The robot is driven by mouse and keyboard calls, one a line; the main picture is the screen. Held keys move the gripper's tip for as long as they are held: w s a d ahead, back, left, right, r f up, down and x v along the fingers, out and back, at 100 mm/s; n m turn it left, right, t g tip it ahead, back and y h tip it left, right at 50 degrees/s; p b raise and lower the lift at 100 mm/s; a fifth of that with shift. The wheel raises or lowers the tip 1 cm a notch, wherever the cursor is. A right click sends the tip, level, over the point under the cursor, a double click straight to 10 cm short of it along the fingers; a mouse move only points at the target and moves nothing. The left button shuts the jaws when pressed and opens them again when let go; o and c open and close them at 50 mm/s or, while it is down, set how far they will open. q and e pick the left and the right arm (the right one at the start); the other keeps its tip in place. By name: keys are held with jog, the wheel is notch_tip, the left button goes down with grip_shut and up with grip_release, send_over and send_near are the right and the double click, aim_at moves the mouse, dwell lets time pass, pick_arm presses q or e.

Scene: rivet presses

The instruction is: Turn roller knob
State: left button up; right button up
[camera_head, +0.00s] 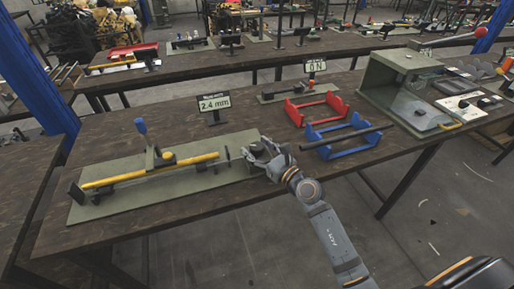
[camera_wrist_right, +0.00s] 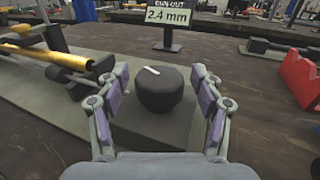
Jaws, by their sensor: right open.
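The roller knob (camera_wrist_right: 160,88) is a black round knob with a white mark on top, on the right end of a grey-green base plate (camera_head: 110,205). In the wrist view it stands between the two open fingers of my right gripper (camera_wrist_right: 160,110), with a gap on each side. In the head view my right gripper (camera_head: 262,150) is at the plate's right end and largely hides the knob. A yellow roller (camera_head: 150,171) lies along the plate, left of the knob. My left gripper does not show.
A sign reading 2.4 mm (camera_head: 214,103) stands behind the plate. A red cradle (camera_head: 318,107) and a blue cradle (camera_head: 340,138) with a dark bar are to the right. A green press with a clear guard (camera_head: 405,85) stands farther right. The table's front strip is clear.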

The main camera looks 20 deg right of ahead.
aim_at(262, 152)
jog(key=v, duration=0.7)
jog(key=shift+s+d, duration=0.1)
jog(key=shift+s, duration=0.2)
